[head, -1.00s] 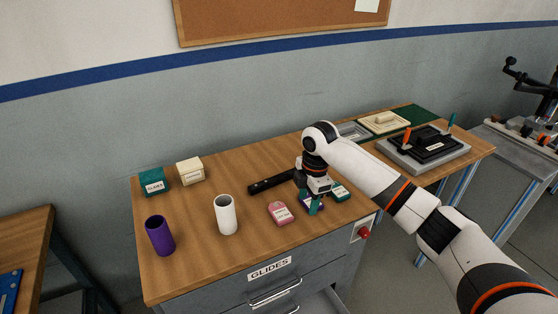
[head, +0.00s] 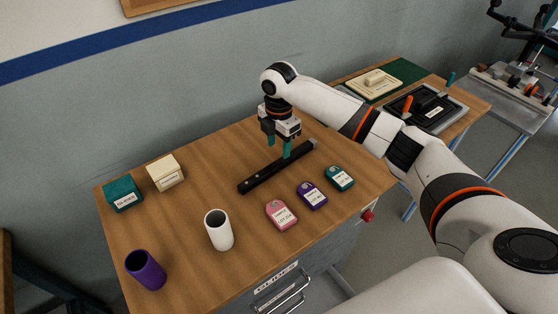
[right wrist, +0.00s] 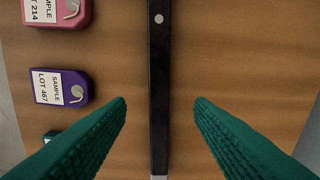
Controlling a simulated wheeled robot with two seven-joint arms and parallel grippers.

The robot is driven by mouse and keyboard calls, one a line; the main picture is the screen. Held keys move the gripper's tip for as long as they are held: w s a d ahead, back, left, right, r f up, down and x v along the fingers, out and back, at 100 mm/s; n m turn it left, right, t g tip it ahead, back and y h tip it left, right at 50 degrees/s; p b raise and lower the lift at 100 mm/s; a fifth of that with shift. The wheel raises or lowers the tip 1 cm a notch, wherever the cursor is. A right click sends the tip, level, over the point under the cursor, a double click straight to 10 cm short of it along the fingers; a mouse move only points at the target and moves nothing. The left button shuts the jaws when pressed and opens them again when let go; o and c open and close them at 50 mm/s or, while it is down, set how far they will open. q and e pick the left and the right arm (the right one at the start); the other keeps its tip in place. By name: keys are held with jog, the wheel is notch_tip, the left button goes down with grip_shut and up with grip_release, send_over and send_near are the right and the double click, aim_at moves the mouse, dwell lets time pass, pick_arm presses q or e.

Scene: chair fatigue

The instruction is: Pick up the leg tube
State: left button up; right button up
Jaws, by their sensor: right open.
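The leg tube looks to be the long black bar (head: 265,175) lying diagonally on the wooden bench top. In the right wrist view the black bar (right wrist: 158,60) runs up the middle, with a pale round spot near the top. My right gripper (head: 279,146) is over the far right part of the bar, fingers pointing down. In the right wrist view its green fingers (right wrist: 160,105) are open, one on each side of the bar, with a gap to each. Whether the fingertips are down at bar height is hard to tell. My left gripper is not in view.
Pink (head: 281,214), purple (head: 311,195) and teal (head: 340,178) sample tags lie in front of the bar. A white cylinder (head: 219,230) and a purple cylinder (head: 146,270) stand at front left. Teal (head: 123,194) and cream (head: 166,173) boxes stand at back left.

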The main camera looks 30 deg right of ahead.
aim_at(280, 161)
jog(key=shift+f, duration=0.4)
jog(key=shift+w+f, duration=0.1)
jog(key=shift+f, duration=0.15)
notch_tip(280, 161, down, 4)
jog(key=shift+d+f+p, duration=0.1)
jog(key=shift+f+p, duration=0.1)
jog(key=shift+p, duration=0.75)
jog(key=shift+f, duration=0.25)
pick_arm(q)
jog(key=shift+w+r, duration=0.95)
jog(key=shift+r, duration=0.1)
pick_arm(e)
jog(key=shift+c, duration=0.7)
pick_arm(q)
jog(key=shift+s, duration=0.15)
pick_arm(e)
grip_shut()
